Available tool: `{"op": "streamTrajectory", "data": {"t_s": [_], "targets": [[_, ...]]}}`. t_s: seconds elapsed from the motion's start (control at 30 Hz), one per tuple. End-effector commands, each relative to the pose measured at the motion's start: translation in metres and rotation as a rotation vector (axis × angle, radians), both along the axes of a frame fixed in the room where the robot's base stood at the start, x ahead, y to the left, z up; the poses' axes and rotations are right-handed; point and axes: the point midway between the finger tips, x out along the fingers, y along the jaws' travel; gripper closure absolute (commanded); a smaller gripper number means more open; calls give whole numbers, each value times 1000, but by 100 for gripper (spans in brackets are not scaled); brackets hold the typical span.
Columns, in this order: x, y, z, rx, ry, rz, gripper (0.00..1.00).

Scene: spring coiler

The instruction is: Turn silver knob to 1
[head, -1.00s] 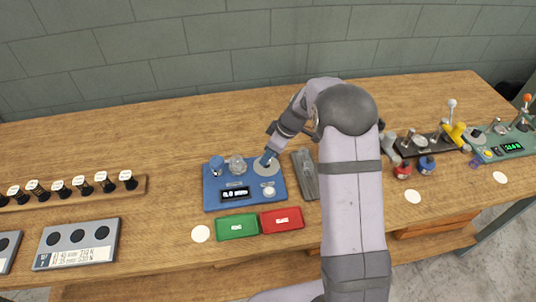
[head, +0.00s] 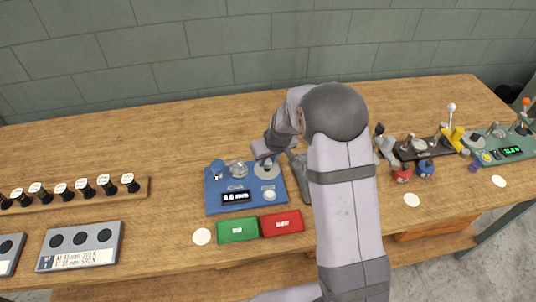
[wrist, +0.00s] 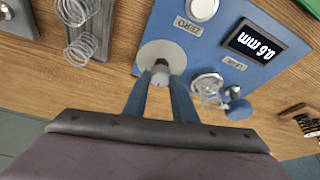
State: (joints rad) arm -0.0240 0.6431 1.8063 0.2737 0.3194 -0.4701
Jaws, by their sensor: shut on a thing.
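My gripper (wrist: 162,80) is shut on a small grey cylindrical piece (wrist: 161,66) at the pale round disc (wrist: 150,52) of the blue panel. In the head view my gripper (head: 267,162) is over the disc at the panel's back right corner, and the held piece is hardly visible. A silvery, shiny round knob (head: 238,169) sits left of the disc, and it also shows in the wrist view (wrist: 207,86). I cannot tell whether the held piece is the task's silver knob. No mark reading 1 is legible.
The blue panel (head: 212,198) has a display (wrist: 255,41) reading about 0.6 mm, a white button (wrist: 202,9) and a blue knob (head: 217,168). Other devices stand farther right.

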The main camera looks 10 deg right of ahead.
Motion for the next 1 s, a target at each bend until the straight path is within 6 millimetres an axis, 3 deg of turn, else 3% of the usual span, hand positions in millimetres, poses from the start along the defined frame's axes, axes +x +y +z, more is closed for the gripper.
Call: {"op": "streamTrajectory", "data": {"t_s": [1.0], "targets": [[3,5,-6,4,-8,-623,98]]}}
